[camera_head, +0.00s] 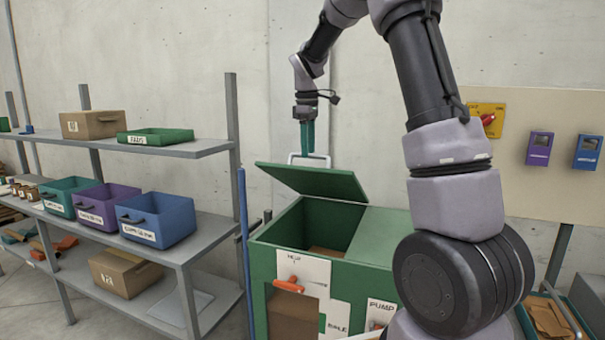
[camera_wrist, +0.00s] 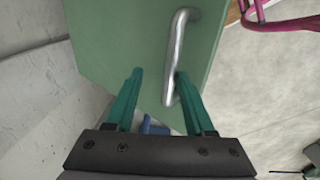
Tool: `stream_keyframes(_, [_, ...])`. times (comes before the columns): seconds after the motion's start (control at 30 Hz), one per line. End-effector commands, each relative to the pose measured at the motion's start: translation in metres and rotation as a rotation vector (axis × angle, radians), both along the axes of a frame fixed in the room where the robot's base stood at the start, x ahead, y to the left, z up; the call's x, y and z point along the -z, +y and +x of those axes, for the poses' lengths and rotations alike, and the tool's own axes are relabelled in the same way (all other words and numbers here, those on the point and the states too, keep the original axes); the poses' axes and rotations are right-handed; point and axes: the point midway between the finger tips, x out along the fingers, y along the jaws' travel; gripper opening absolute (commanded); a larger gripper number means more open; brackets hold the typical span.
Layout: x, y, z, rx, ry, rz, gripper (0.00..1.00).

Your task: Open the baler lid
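The green baler (camera_head: 340,290) stands in the middle of the head view. Its green lid (camera_head: 318,183) is raised and tilted over the left compartment, with the dark inside showing below it. A metal bar handle (camera_head: 293,158) sits at the lid's upper edge. My gripper (camera_head: 307,150) is at this handle, pointing down. In the wrist view the lid (camera_wrist: 115,35) fills the upper middle, and the handle (camera_wrist: 177,55) runs lengthwise. My teal fingers (camera_wrist: 159,74) are apart, with the handle's lower end between them, close to the right finger. Contact is hard to tell.
A shelf rack (camera_head: 185,255) with purple (camera_head: 100,205) and blue (camera_head: 160,220) bins stands left of the baler. A concrete wall (camera_head: 180,60) is behind. A panel with purple (camera_head: 540,148) and blue (camera_head: 588,152) devices is at right. Brown material lies inside the baler.

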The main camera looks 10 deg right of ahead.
Motion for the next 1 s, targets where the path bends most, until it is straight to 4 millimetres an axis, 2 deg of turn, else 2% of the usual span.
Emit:
stream_keyframes(0.23, [0.036, 0.018, -0.025, -0.002, 0.001, -0.001, 0.49])
stream_keyframes(0.43, [0.058, 0.026, -0.035, -0.001, 0.000, -0.001, 0.49])
stream_keyframes(0.67, [0.066, 0.029, -0.040, 0.000, -0.001, 0.000, 0.49])
stream_keyframes(1.0, [0.060, 0.028, -0.043, 0.020, -0.010, 0.008, 0.49])
